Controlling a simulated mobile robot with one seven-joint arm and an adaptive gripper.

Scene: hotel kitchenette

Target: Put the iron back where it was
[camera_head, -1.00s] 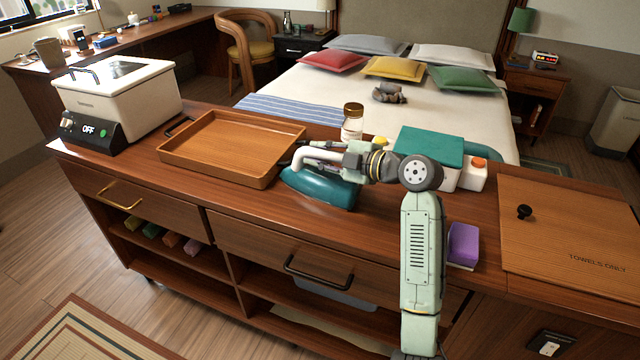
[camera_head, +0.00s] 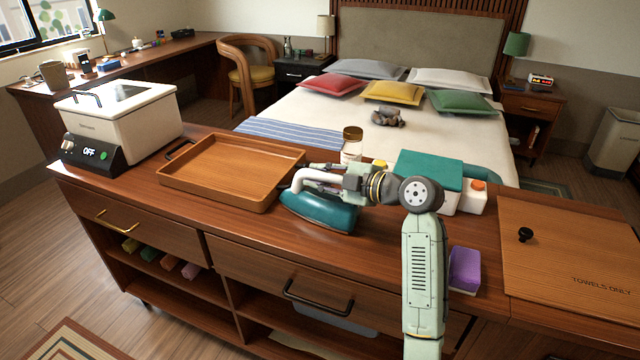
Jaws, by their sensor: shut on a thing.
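The iron (camera_head: 322,212) has a teal body and a white handle. It is on or just above the wooden counter (camera_head: 400,262), to the right of the wooden tray (camera_head: 228,172); I cannot tell whether its base touches the wood. My gripper (camera_head: 308,178) reaches in from the right and is shut on the iron's handle. The fingers are partly hidden by the handle and the wrist.
A white fryer-like appliance (camera_head: 125,115) stands at the left. Behind my arm are a brown-lidded jar (camera_head: 352,146) and a teal-topped box (camera_head: 430,170). A white bottle with an orange cap (camera_head: 473,198), a purple sponge (camera_head: 464,268) and a "TOWELS ONLY" panel (camera_head: 570,240) are at the right.

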